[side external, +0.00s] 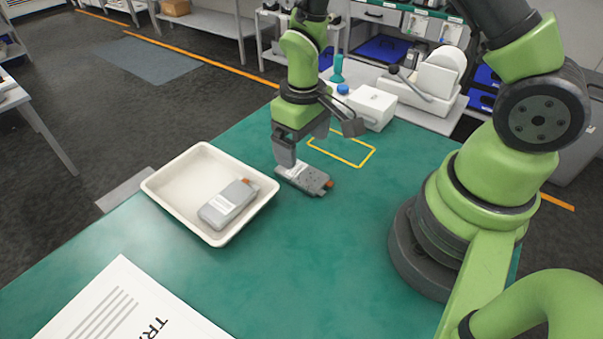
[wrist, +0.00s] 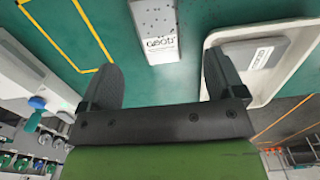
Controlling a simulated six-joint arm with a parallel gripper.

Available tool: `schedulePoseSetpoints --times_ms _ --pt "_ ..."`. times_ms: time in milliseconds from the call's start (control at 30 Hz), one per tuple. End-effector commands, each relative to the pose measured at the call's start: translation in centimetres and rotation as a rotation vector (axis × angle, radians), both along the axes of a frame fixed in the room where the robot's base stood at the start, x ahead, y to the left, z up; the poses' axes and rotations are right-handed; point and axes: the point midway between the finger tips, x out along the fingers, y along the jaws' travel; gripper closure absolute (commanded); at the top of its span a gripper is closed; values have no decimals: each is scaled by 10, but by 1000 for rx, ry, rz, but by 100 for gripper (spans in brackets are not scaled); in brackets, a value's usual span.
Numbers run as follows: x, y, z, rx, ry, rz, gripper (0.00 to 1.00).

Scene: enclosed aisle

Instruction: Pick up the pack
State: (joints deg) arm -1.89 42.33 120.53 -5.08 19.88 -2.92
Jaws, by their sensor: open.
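A grey pack (side external: 304,178) with a white label and an orange end lies flat on the green table, to the right of the tray. A second grey pack (side external: 228,204) lies inside the white tray. My gripper (side external: 309,152) is open and empty, pointing down, just above and behind the pack on the table. In the wrist view, the fingers of my gripper (wrist: 160,82) are spread apart, and the pack on the table (wrist: 155,25) shows beyond them, roughly between their tips. The pack in the tray (wrist: 255,54) is at the right there.
The white tray (side external: 157,185) stands left of the table pack. A yellow outlined rectangle (side external: 362,163) is marked on the table to the right. A white device (side external: 371,108) stands behind. A printed sheet (side external: 125,305) lies at the front left. The front middle of the table is clear.

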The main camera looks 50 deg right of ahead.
Motion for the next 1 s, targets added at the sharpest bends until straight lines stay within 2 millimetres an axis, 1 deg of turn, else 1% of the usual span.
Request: schedulePoseSetpoints --times_ms 33,100,267,500,600,700,900,967,1000 --pt "-1 0 -8 0 5 -1 12" --pt "0 0 -15 0 3 -1 12" --pt "0 -1 -25 0 2 -2 12" --pt "4 -3 -58 0 3 -2 12" --pt "4 -2 -67 0 1 -2 12" --pt "5 -2 -71 0 -1 -2 12" --pt "5 -2 -71 0 -2 -2 12" --pt "5 -2 -71 0 -2 -2 26" --pt "5 -2 -71 0 -1 -2 35"
